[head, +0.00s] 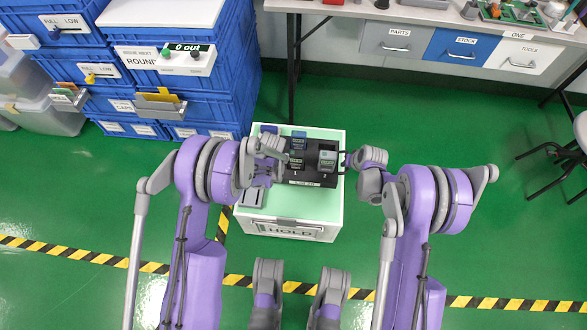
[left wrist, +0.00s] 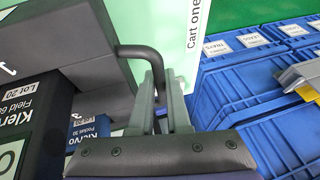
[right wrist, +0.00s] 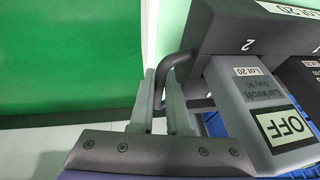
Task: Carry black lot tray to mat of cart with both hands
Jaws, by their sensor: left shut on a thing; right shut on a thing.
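The black lot tray (head: 312,180) is over the pale green mat (head: 318,205) of the cart. I cannot tell whether it touches the mat. My left gripper (left wrist: 160,105) is shut on the tray's left handle (left wrist: 152,58). My right gripper (right wrist: 165,103) is shut on the right handle (right wrist: 180,78). In the right wrist view a tester (right wrist: 262,110) reads OFF. My left gripper and wrist hide the tray's left end in the head view.
A grey holder (head: 252,198) lies on the mat's left side. Blue crates (head: 215,90) stand close at the cart's left and back. A bench with drawers (head: 396,45) is at the back right. Green floor is free to the right.

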